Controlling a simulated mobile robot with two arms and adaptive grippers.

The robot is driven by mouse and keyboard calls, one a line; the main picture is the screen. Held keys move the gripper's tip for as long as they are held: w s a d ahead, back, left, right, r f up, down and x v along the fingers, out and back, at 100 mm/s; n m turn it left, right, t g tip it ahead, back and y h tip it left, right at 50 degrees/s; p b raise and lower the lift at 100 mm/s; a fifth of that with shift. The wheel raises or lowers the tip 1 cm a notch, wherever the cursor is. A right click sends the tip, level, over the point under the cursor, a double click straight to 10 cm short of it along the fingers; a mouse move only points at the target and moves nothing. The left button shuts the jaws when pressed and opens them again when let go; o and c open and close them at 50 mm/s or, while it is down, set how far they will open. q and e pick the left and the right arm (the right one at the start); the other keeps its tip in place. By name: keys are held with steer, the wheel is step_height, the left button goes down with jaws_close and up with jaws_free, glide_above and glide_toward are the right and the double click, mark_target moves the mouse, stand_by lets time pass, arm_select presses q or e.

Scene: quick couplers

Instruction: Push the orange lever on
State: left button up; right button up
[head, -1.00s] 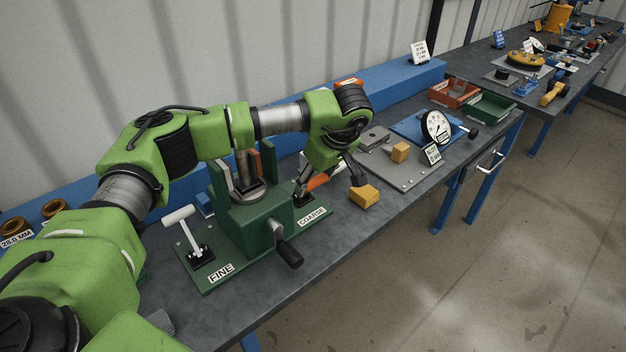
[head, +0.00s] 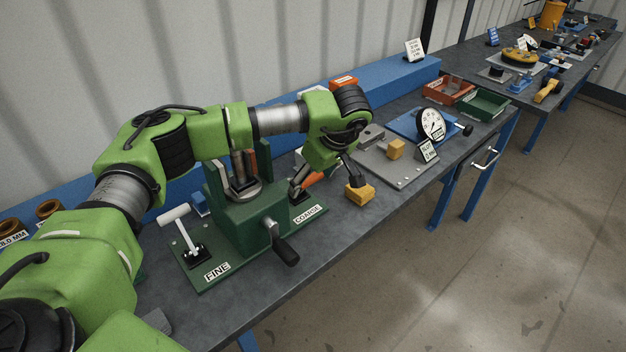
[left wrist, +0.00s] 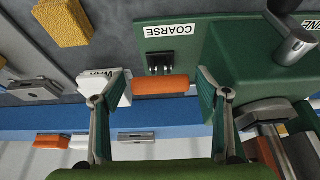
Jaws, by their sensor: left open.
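The orange lever (head: 313,180) is beside the COARSE label on the green fixture (head: 240,212). My left gripper (head: 327,183) is over it, open, with a finger on each side; the arm partly hides the lever. In the left wrist view the orange lever (left wrist: 161,85) lies between the spread fingers of my left gripper (left wrist: 160,88), next to its black base (left wrist: 160,62). I cannot tell whether a finger touches it. A white-handled lever (head: 183,228) stands at the FINE label. My right gripper is not in view.
A yellow block (head: 359,194) is close to the right finger. A black-handled crank (head: 284,248) sticks out at the fixture's front. A grey plate (head: 408,178) with a small block, a dial gauge (head: 430,124) and bins are farther right. A blue ledge (head: 385,78) runs behind.

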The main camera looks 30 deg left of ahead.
arm_select(q)
steer(key=v, duration=1.2)
steer(key=shift+d, duration=0.25)
steer(key=shift+f, duration=0.15)
